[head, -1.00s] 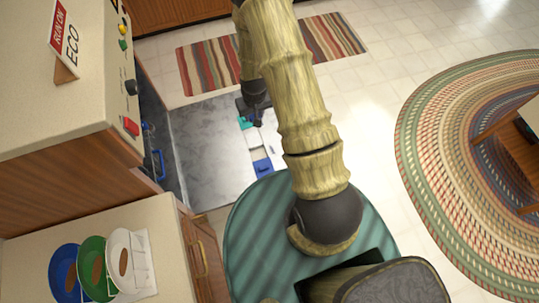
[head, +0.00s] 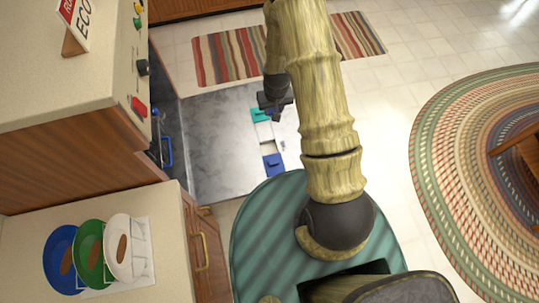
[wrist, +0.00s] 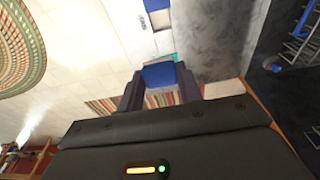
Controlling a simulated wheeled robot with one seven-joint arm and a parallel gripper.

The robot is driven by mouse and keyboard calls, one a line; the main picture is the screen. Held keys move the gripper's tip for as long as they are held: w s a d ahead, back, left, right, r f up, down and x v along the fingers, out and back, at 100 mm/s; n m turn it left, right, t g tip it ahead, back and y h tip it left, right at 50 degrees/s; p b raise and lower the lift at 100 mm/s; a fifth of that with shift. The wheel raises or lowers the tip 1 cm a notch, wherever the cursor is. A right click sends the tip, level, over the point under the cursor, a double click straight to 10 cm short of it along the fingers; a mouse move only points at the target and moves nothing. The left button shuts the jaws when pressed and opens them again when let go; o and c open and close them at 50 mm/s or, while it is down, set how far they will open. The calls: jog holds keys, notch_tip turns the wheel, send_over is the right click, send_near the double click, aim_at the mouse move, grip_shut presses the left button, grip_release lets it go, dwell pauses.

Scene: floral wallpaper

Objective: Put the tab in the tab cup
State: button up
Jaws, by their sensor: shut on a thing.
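My gripper (wrist: 160,88) is shut on a small blue tab (wrist: 158,76) with a paler upper edge, seen between the two dark fingers in the wrist view. In the head view my gripper (head: 276,116) hangs over the lowered dishwasher door (head: 215,140), and the tab cannot be made out there. On the door is a white dispenser strip (head: 264,131) with a teal part (head: 260,115) at its far end and a blue part (head: 273,165) at its near end. I cannot tell which opening is the tab cup. The gripper partly hides the teal end.
A blue-handled dish rack (head: 165,152) sits inside the dishwasher at the left. Blue, green and white plates (head: 119,248) stand in a rack on the near counter. A striped rug (head: 228,55) lies beyond the door. A braided rug (head: 455,160) is at the right.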

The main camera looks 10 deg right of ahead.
jog(key=w+f+b, duration=0.2)
jog(key=f+b, duration=1.3)
jog(key=b, duration=0.2)
jog(key=w+f+b, duration=0.3)
jog(key=f+b, duration=1.3)
jog(key=b, duration=0.2)
jog(key=shift+f, duration=0.25)
jog(key=shift+f, duration=0.1)
notch_tip(320, 180, down, 6)
jog(key=shift+f+b, duration=0.1)
jog(key=shift+b, duration=0.6)
jog(key=shift+s, duration=0.1)
